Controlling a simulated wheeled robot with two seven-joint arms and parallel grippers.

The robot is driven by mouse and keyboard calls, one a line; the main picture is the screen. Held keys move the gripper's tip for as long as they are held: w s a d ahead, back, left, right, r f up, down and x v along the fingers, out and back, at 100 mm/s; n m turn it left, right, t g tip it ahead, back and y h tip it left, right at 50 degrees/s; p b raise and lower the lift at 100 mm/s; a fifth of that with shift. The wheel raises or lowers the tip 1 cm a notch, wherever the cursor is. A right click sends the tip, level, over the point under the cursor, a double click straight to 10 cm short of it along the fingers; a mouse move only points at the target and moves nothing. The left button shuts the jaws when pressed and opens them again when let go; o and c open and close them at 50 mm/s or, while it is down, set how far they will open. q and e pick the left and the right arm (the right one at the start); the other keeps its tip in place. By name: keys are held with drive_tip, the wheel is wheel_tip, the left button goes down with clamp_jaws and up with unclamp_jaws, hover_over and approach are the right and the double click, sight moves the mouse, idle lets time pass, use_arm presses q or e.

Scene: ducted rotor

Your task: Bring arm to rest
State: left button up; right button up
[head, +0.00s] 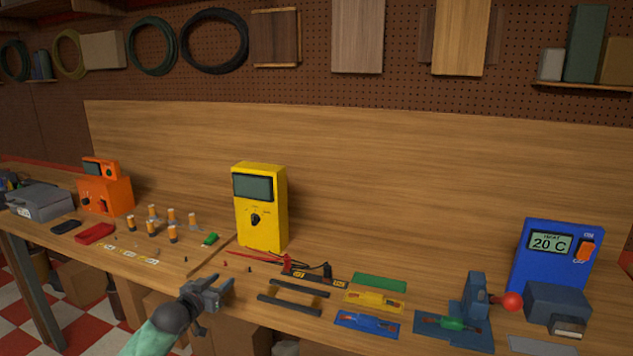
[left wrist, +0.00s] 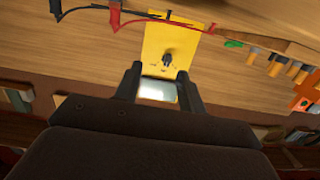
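My left arm, with a green sleeve-like link, comes in from the bottom of the head view. The multimeter (left wrist: 177,40) shows upside down beyond the gap, clear of the fingers. My right gripper is in neither view.
An orange device (head: 105,193) stands left. A blue heat station (head: 552,255) and a blue clamp-like fixture (head: 474,298) stand right.

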use_arm(q)
drive_tip(key=s+d+f+g+y, duration=0.1)
drive_tip(key=s+d+f+g, duration=0.25)
drive_tip(key=s+f, duration=0.7)
drive_tip(key=s+d+f+g+y, duration=0.2)
drive_tip(key=s+d+f, duration=0.35)
drive_tip(key=s, duration=0.75)
drive_tip(key=s+a+f+n+g+y, duration=0.1)
drive_tip(key=s+f+g, duration=0.15)
drive_tip(key=s, duration=1.15)
drive_tip(key=s+a+f+n+g+y, duration=0.15)
drive_tip(key=s+g, duration=0.25)
drive_tip(key=s, duration=0.9)
drive_tip(key=s+d+f+g, duration=0.1)
drive_tip(key=d+f, duration=0.1)
drive_tip(key=f, duration=1.3)
drive_tip(key=s+d+f+g, duration=0.1)
drive_tip(key=s+d+f, duration=0.1)
drive_tip(key=f, duration=1.3)
drive_tip(key=shift+d+f+h, duration=0.2)
drive_tip(key=shift+d+h, duration=0.1)
drive_tip(key=shift+h, duration=0.05)
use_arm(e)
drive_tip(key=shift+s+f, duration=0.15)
use_arm(q)
drive_tip(key=shift+s+m, duration=0.1)
drive_tip(key=shift+m, duration=0.15)
